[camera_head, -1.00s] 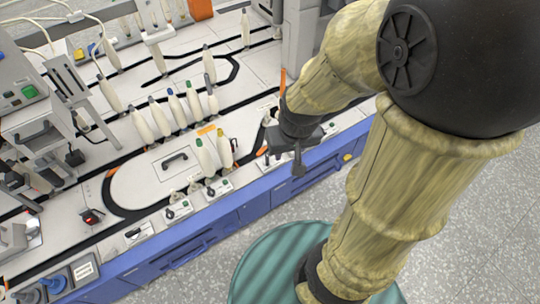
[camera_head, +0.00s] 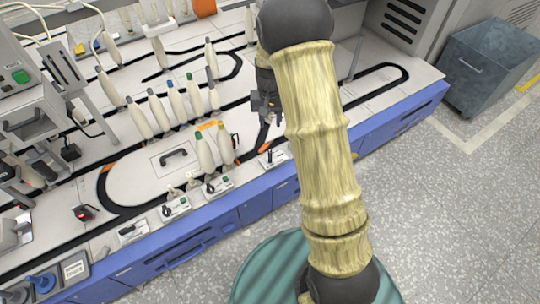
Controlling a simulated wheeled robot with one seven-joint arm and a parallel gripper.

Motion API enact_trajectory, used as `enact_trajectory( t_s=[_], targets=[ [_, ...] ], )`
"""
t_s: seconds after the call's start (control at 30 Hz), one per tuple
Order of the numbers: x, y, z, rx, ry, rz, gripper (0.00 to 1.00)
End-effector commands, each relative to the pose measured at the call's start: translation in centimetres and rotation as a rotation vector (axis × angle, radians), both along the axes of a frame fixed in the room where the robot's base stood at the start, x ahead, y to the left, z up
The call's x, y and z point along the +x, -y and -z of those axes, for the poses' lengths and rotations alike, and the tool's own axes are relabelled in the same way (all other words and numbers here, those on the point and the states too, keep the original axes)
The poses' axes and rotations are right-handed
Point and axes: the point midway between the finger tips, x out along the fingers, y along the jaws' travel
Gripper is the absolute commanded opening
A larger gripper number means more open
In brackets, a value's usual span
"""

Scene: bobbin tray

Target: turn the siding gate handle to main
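Several small control plates with dark handles or knobs line the front edge of the white track table. They include a black upright lever (camera_head: 271,156) at the right, a knob plate (camera_head: 216,186) and another knob plate (camera_head: 175,208) further left. Their labels are too small to read, so I cannot tell which one is the siding gate handle. An orange gate piece (camera_head: 265,146) lies by the black track near the lever. My gripper (camera_head: 264,117) hangs over the table behind the lever, apart from it. Its fingers are small and dark, and whether they are open is unclear.
Tall white bobbins (camera_head: 205,151) with coloured tips stand along the tracks left of my gripper. A black loop handle (camera_head: 174,157) sits on the oval middle panel. A grey machine (camera_head: 405,25) stands at the back right. A grey bin (camera_head: 490,65) stands on the floor.

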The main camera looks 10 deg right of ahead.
Motion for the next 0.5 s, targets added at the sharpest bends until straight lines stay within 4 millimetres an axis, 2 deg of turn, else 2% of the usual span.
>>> enact_trajectory(
  t_s=[0.37, 0.5],
  targets=[
    [0.31, -0.01, 0.35, 0.000, -0.003, 0.003, 0.35],
    [0.29, -0.01, 1.20, 0.000, -0.004, 0.003, 0.35]
  ],
)
